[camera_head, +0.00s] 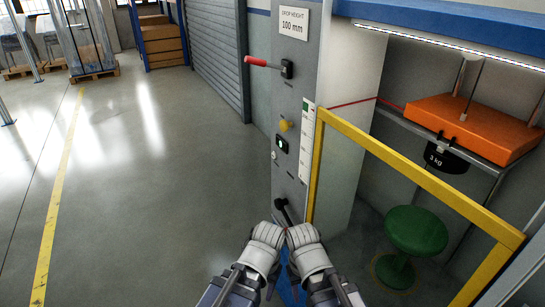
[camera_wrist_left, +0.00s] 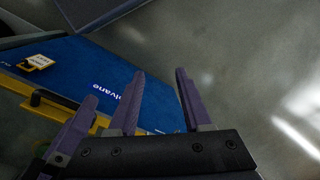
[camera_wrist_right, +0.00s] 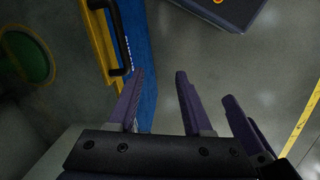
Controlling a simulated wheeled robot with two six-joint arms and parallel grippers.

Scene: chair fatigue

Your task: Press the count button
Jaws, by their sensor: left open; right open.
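A grey control panel (camera_head: 292,85) stands upright at the centre of the head view. It carries a yellow knob (camera_head: 284,125), a black switch (camera_head: 281,143) with a white part, and a small pale round button (camera_head: 275,155). No count label is legible, so I cannot tell which is the count button. My left gripper (camera_head: 268,234) and right gripper (camera_head: 302,235) are side by side below these controls, apart from them. The left wrist view shows the left jaws (camera_wrist_left: 160,90) open and empty. The right wrist view shows the right jaws (camera_wrist_right: 158,90) open and empty.
A red-handled lever (camera_head: 266,64) sticks out left from the panel. A black handle (camera_head: 284,210) is low on it, near my grippers. A yellow rail (camera_head: 420,178) fronts an orange seat (camera_head: 470,125), a 3 kg weight (camera_head: 443,158) and a green stool (camera_head: 416,230). Floor to the left is clear.

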